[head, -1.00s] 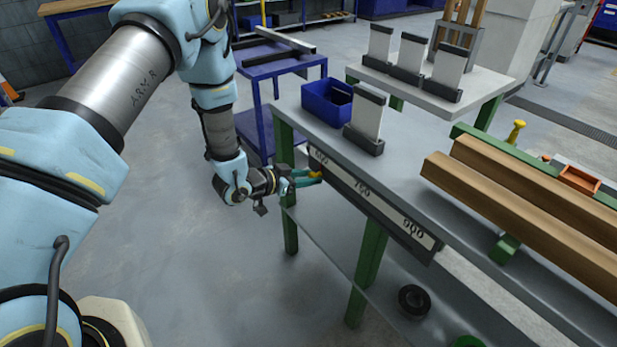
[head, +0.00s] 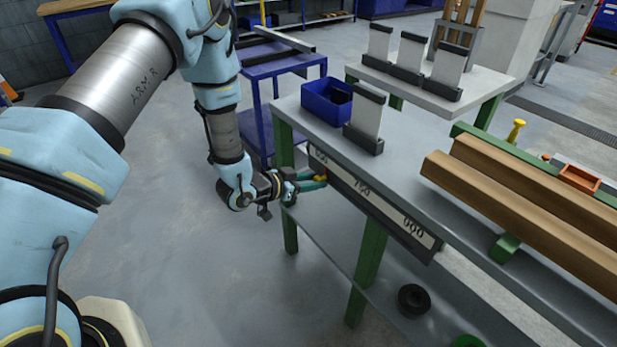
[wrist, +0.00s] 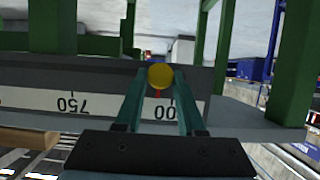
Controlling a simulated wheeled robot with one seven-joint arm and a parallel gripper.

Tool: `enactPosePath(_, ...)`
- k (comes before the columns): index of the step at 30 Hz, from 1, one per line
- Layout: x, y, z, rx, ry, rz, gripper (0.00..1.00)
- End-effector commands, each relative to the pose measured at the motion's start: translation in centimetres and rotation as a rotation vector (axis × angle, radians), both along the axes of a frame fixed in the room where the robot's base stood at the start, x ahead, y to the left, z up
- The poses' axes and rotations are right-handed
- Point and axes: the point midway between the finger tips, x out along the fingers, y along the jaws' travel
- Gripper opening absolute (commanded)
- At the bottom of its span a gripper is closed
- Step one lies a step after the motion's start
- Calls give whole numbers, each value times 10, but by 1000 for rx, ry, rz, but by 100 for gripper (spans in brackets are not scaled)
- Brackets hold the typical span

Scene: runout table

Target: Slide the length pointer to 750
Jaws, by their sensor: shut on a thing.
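The length scale (head: 385,208) is a white strip in a dark rail along the table's front edge. Its 750 label (head: 361,188) is mid-strip in the head view and upside down at left in the wrist view (wrist: 72,105). The pointer's yellow knob (head: 320,178) is between my gripper's (head: 318,180) teal fingertips, which are shut on it. In the wrist view, the knob (wrist: 160,76) has a red line below it. This line lies between 750 and a label ending in 00, much nearer the latter. A finger hides that label's first digit.
A blue bin (head: 325,100) and an upright plate in a dark holder (head: 366,122) stand on the table (head: 410,155). Wooden beams (head: 530,205) lie at right. Green legs stand below the rail. The rail's front is clear toward 750.

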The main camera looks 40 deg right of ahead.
Motion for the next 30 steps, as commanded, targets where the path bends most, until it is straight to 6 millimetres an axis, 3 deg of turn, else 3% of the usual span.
enactPosePath(6, -68, 3, -3, 0, 6, -5, 0)
enactPosePath(12, -115, 6, -2, -1, 3, -5, 0)
enactPosePath(17, -128, 8, -1, 1, 0, -3, 0)
enactPosePath(26, -128, 8, 0, 1, 0, -2, 0)
enactPosePath(27, -128, 8, 0, 1, 0, -2, 43)
enactPosePath(30, -128, 8, 0, 1, 0, -2, 54)
